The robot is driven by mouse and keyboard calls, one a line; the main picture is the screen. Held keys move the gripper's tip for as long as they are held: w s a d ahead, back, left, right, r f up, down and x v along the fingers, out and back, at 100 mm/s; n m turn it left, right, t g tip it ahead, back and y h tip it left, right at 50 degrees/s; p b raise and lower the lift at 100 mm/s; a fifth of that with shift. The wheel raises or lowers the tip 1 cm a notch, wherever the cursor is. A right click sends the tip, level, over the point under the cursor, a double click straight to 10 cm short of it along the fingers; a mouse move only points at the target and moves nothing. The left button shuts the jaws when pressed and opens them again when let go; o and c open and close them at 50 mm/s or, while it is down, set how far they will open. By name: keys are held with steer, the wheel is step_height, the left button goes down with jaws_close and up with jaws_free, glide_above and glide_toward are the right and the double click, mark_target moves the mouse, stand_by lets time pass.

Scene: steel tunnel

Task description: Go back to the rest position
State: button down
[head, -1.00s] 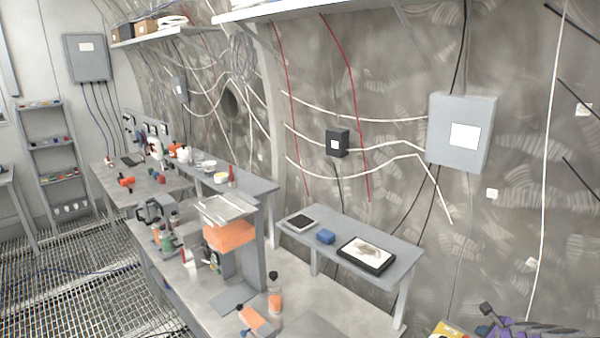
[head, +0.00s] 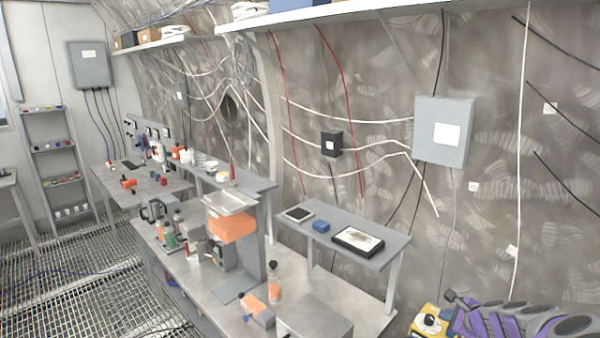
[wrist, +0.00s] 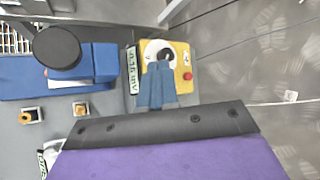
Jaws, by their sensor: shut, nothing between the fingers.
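My gripper (wrist: 160,72) shows in the wrist view as two blue-grey fingers side by side. They are shut with nothing between them. They overlap, in the picture, a yellow box (wrist: 183,68) with a white disc, a black knob and a red button; I cannot tell how far apart they are. In the head view my purple and grey arm lies at the bottom right, partly cut off by the frame. The yellow box (head: 424,325) shows just left of it. The fingers cannot be made out in the head view.
A workbench (head: 225,317) with bottles and an orange-and-grey machine (head: 231,226) runs along the left. A small raised table (head: 375,265) holds a tablet, a blue block and a framed screen. A grey wall box (head: 444,130) hangs at right. Grated floor (head: 90,290) is clear at left.

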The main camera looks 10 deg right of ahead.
steer(key=w+a+r+n+g+y+b, duration=0.1)
steer(key=a+r+n+y, duration=0.2)
steer(key=a, duration=0.6)
steer(key=w+a+r+n+y, duration=0.1)
steer(key=a+r+n, duration=0.3)
steer(key=a, duration=0.4)
steer(key=s+a+r+n+g+y+b, duration=0.15)
steer(key=s+a+n, duration=0.3)
steer(key=a, duration=0.45)
steer(key=s+a+r+n+g+b, duration=0.1)
steer(key=s+a+r+n+g, duration=0.2)
steer(key=s+a, duration=0.45)
steer(key=s+a+f+n+g+h+b, duration=0.15)
steer(key=s+a+n, duration=0.25)
steer(key=s, duration=0.4)
steer(key=s+a+f+n+g+h, duration=0.1)
steer(key=s+a+n+g, duration=0.15)
steer(key=s, duration=0.45)
steer(key=s+d+f+n+g+h+b, duration=0.1)
steer(key=s+n, duration=0.1)
steer(key=s, duration=0.6)
steer(key=s+d+f+n+g+h+b, duration=0.1)
steer(key=s+d+f+n+h, duration=0.1)
steer(key=s, duration=0.5)
steer(key=shift+s+d+f+h, duration=0.2)
steer(key=shift+s+d+h, duration=0.05)
steer(key=shift+s+h, duration=0.1)
